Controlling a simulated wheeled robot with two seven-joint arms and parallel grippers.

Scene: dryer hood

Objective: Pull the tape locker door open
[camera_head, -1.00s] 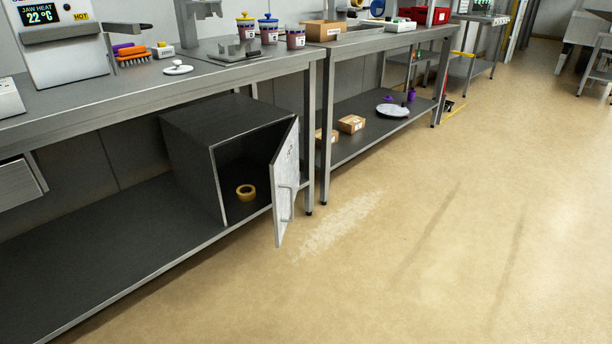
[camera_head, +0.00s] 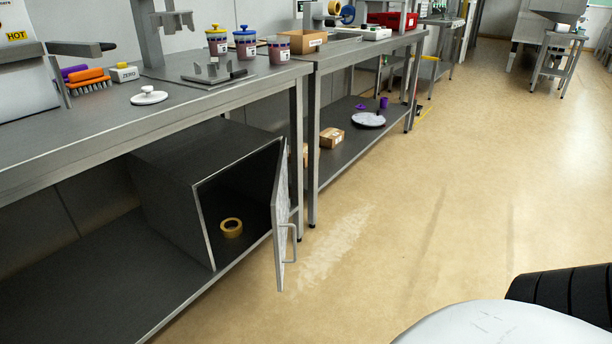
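The tape locker (camera_head: 163,187) is a dark grey box on the lower shelf of the left bench. Its pale door (camera_head: 281,214) is hinged on the right side and stands wide open, swung out past the shelf edge. The door has a bar handle (camera_head: 293,243) on its outer face. A yellow tape roll (camera_head: 231,228) lies inside on the locker floor. Neither gripper shows. A white and black part of my own body fills the lower right corner, apart from the door.
The left bench top (camera_head: 180,111) carries tubs, a brush and a white lidded dish (camera_head: 149,96). The floor (camera_head: 420,210) right of the door is clear.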

